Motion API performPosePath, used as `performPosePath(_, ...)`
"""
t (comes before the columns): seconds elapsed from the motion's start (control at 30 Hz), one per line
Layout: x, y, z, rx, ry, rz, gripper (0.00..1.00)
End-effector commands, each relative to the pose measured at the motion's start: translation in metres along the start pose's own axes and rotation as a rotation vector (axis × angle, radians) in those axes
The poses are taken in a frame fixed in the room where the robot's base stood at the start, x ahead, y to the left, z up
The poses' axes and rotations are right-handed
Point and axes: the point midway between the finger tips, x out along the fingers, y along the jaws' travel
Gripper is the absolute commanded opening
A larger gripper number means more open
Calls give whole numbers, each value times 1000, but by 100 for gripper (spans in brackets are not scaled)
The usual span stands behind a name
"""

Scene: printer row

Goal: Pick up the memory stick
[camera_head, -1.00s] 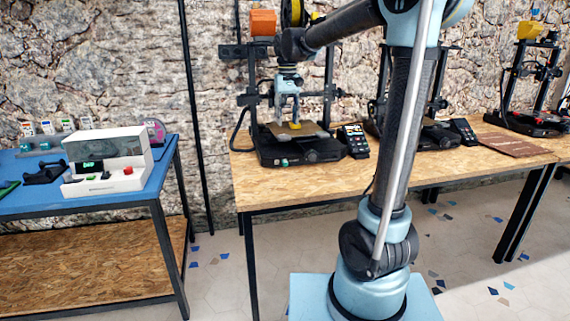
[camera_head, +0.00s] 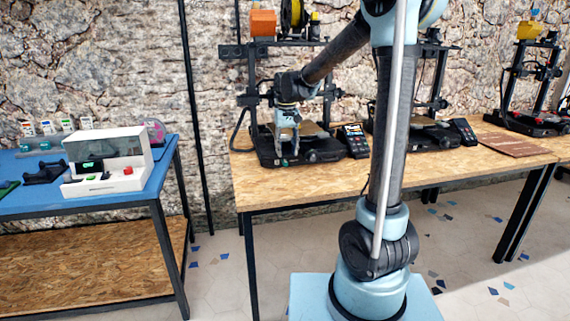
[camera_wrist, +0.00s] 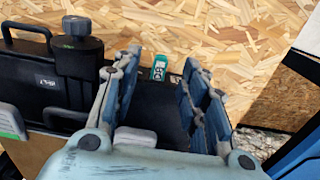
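The memory stick, small and teal-green, (camera_wrist: 159,68) sticks out at the front edge of the black printer base in the wrist view. In the head view it is a small green spot (camera_head: 284,162) low on the front of the left printer. My gripper (camera_wrist: 162,60) is open. In the wrist view its two blue-padded fingers stand on either side of the stick, with a gap to each. I cannot tell how far the fingertips are above it. In the head view my gripper (camera_head: 284,147) hangs over the front of the left printer.
The left printer (camera_head: 310,153) stands on the wooden table (camera_head: 300,188), whose front strip is clear. A black control screen (camera_head: 355,140) is to the right of the printer. A blue table (camera_head: 120,203) with a white case (camera_head: 105,185) stands at the left.

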Motion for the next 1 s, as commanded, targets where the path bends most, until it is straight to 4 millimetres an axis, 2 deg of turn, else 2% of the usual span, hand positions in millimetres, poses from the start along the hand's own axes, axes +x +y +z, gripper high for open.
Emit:
performPosePath(0.4, 46, -2, -6, 0, 0, 0, 40)
performPosePath(0.7, 50, -2, -6, 0, 0, 0, 40)
performPosePath(0.73, 50, -2, -6, 0, 0, 0, 38)
performPosePath(0.8, 50, -2, -6, 0, 0, 0, 22)
performPosePath(0.9, 50, -2, -6, 0, 0, 0, 4)
performPosePath(1.0, 50, -2, -6, 0, 0, 0, 4)
